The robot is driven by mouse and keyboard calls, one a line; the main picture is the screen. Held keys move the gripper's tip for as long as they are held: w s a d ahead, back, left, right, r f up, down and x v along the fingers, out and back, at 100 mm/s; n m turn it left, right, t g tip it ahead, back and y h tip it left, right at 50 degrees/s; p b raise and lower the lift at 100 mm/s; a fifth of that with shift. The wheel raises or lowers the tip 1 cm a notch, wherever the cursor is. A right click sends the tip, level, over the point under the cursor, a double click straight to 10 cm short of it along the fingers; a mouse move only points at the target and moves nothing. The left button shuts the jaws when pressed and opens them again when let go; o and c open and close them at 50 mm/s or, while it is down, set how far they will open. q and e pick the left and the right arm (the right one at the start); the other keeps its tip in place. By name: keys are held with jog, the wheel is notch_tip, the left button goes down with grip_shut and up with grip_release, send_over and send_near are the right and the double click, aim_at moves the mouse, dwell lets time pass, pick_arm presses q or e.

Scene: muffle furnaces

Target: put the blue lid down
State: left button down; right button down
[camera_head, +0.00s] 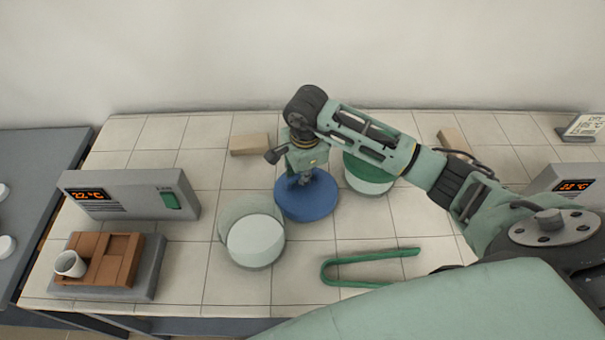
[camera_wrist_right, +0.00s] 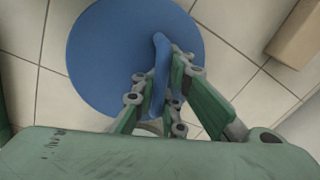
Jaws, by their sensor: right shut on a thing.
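The blue lid (camera_head: 305,203) is a round disc near the middle of the tiled bench in the head view, between a clear glass jar and a green-lidded jar. It also shows in the right wrist view (camera_wrist_right: 105,60). My right gripper (camera_head: 305,179) is above it, shut on the lid's raised handle (camera_wrist_right: 160,75). The lid looks level and close to the bench top; I cannot tell whether it touches. My left gripper is not in view.
An open glass jar (camera_head: 256,240) stands left of the lid. A jar with a green lid (camera_head: 368,178) stands behind my right arm. Green tongs (camera_head: 370,268) lie in front. A furnace (camera_head: 131,195) and a brown block holding a white crucible (camera_head: 70,264) are at left. A tan block (camera_head: 249,144) lies behind.

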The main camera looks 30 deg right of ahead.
aim_at(304, 186)
jog(key=c, duration=1.8)
grip_release()
jog(key=shift+f, duration=0.1)
jog(key=r+b, duration=0.1)
jog(key=r, duration=0.6)
jog(key=r+b, duration=0.1)
jog(key=r, duration=0.2)
jog(key=shift+s+r+b, duration=0.3)
jog(key=shift+s+r, duration=0.2)
jog(key=shift+r, duration=0.55)
